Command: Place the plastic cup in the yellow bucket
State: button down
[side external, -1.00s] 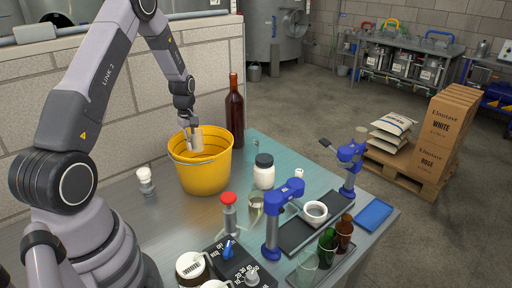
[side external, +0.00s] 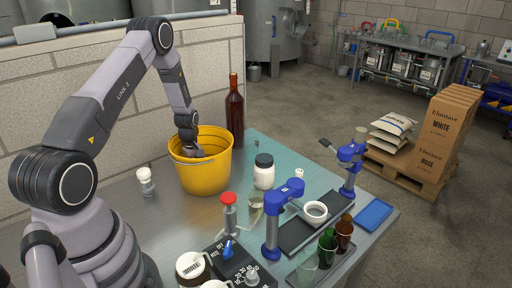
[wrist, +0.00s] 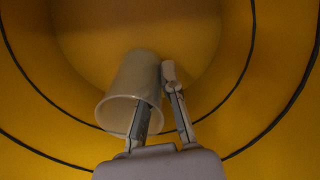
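The yellow bucket (side external: 205,178) stands upright on the metal bench beside the wall. My gripper (side external: 190,148) is lowered into its mouth, and the rim hides the fingertips in the side view. In the wrist view, the pale plastic cup (wrist: 128,85) is inside the bucket (wrist: 240,100), its mouth facing my wrist. One finger of my gripper (wrist: 158,88) reaches into the cup and the other lies along its outside right wall, with the wall pinched between them. Whether the cup touches the bucket's floor is unclear.
A dark wine bottle (side external: 235,112) stands close behind the bucket. Blue bench devices (side external: 285,200), a red-topped item (side external: 229,205) and small bottles (side external: 328,246) crowd the front right.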

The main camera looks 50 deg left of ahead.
jog(key=shift+f, duration=0.1)
jog(key=c, duration=1.7)
grip_release()
jog(key=o, duration=0.5)
jog(key=shift+c, duration=0.2)
